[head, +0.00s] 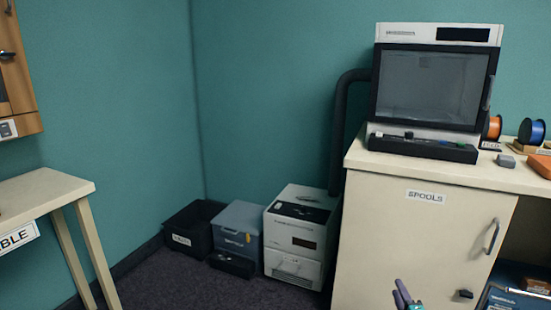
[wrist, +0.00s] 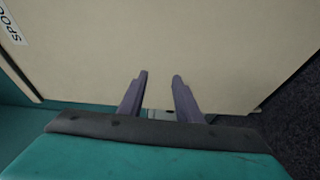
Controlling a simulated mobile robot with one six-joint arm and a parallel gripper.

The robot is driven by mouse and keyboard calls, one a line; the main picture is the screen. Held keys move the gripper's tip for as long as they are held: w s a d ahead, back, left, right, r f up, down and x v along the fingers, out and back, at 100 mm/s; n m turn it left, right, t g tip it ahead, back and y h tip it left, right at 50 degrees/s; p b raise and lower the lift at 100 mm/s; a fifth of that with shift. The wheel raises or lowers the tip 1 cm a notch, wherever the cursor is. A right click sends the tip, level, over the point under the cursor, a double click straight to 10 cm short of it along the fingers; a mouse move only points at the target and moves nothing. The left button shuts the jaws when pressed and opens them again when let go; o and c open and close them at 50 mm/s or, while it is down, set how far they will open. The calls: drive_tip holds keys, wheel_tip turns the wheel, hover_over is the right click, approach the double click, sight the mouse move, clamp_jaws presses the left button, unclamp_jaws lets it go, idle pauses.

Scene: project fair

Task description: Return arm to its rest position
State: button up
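My gripper (head: 404,295) shows at the bottom edge of the head view, in front of the cream cabinet labelled SPOOLS (head: 420,240). Most of the arm is out of that picture. In the wrist view, the two purple-grey fingers of my gripper (wrist: 160,78) stand apart with a clear gap and nothing held between the tips. The cabinet's pale front (wrist: 190,45) fills most of the wrist view beyond the fingers, and part of its label (wrist: 12,27) shows at the upper left.
An enclosed machine (head: 432,85) and a dark tray (head: 422,148) stand on the cabinet. Orange (head: 492,127) and blue (head: 532,131) spools sit at right. A white box unit (head: 300,235), grey box (head: 238,230) and black bin (head: 190,228) stand on the floor. A table (head: 45,190) is at left.

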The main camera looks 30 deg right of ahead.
drive_tip(key=w+a+r+n+y+p, duration=0.1)
drive_tip(key=w+a+y+p, duration=0.1)
drive_tip(key=w+a+p, duration=0.55)
drive_tip(key=w+a+r+y+p, duration=0.2)
drive_tip(key=w+a+y, duration=0.1)
drive_tip(key=w+a, duration=0.85)
drive_tip(key=a+f+m+g+y+p, duration=0.15)
drive_tip(key=a+p, duration=0.25)
drive_tip(key=a, duration=0.6)
drive_tip(key=a+f+m+g+p, duration=0.1)
drive_tip(key=a+f+g+p, duration=0.2)
drive_tip(key=a, duration=0.7)
drive_tip(key=s+a+f+m+g+p, duration=0.3)
drive_tip(key=s+a+f+g+p, duration=0.35)
drive_tip(key=s+a, duration=0.5)
drive_tip(key=s+a+m+g+y, duration=0.1)
drive_tip(key=s+a+m+g, duration=0.2)
drive_tip(key=s, duration=0.8)
drive_tip(key=s+a+m+g+y+p, duration=0.1)
drive_tip(key=s+a+m+g, duration=0.2)
drive_tip(key=s+g, duration=0.3)
drive_tip(key=s+m, duration=0.1)
drive_tip(key=s, duration=0.3)
drive_tip(key=shift+s+a+r+p, duration=0.15)
drive_tip(key=shift+s+r+p, duration=0.15)
drive_tip(key=shift+s+r, duration=0.05)
